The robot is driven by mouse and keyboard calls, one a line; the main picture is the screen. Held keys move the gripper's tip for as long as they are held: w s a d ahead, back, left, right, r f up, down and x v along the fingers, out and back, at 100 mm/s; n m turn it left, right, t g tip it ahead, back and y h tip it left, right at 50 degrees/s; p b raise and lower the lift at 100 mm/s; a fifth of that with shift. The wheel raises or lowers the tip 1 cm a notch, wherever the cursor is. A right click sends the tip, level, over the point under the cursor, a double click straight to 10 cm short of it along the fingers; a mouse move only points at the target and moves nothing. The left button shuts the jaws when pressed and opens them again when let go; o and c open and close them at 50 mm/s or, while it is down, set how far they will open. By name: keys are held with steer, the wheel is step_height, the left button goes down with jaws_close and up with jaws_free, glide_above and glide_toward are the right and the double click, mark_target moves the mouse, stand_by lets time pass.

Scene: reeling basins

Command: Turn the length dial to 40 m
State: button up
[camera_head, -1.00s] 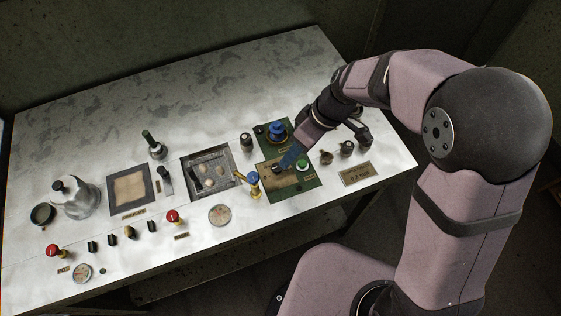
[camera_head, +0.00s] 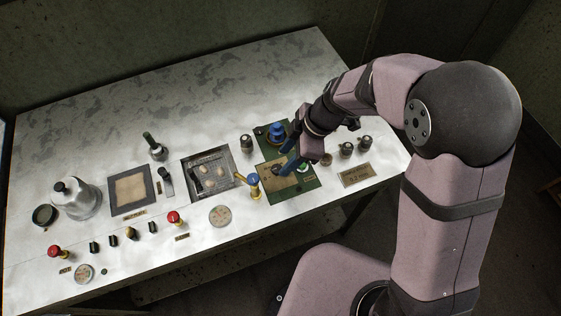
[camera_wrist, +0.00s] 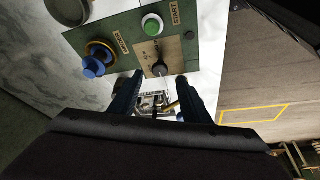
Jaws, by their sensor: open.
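A dark dial knob (camera_wrist: 160,68) sits on a tan scale plate (camera_wrist: 153,49) on a green panel (camera_wrist: 118,26). The same knob (camera_head: 275,171) shows in the head view. My gripper (camera_wrist: 159,80) is open, its two blue fingers apart on either side of the knob's line in the wrist view. The fingertips lie close to the knob; I cannot tell if they touch it. The gripper (camera_head: 287,166) comes down from the upper right in the head view. The scale marks and the knob's pointer are too small to read.
A green button (camera_wrist: 152,25) and a blue knob (camera_wrist: 95,65) on a brass base share the panel. A blue-topped brass valve (camera_head: 253,181) stands left of the panel, beside a square basin (camera_head: 208,170). Several dark-topped knobs (camera_head: 347,149) stand to the right. The table's back is clear.

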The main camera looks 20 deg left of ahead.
mark_target(277, 168)
steer(key=shift+p+x, duration=0.45)
steer(key=shift+x, duration=1.9)
steer(key=c, duration=1)
